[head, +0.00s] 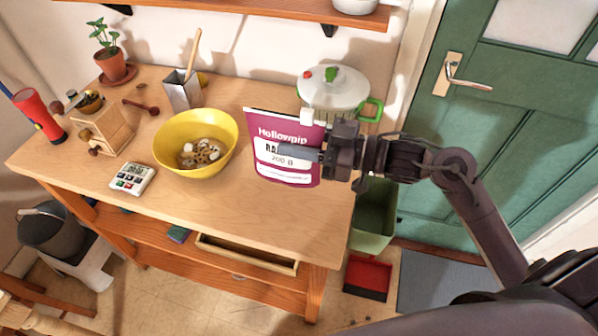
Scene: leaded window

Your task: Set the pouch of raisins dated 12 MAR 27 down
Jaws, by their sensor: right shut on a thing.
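The raisin pouch (285,173) is purple with a white label reading "Hollowpip" and part of "RA...". It is upright at the right part of the wooden table, its face toward me. My right gripper (318,154) is shut on the pouch from the right, one dark finger lying across its label. I cannot tell whether the pouch's bottom touches the table (225,225). No date can be read on the side I see. My left gripper is not in view.
A yellow bowl (170,150) with mixed contents stands left of the pouch. A white-lidded pot (335,88) with a green handle stands behind it. The table front between bowl and right edge is clear.

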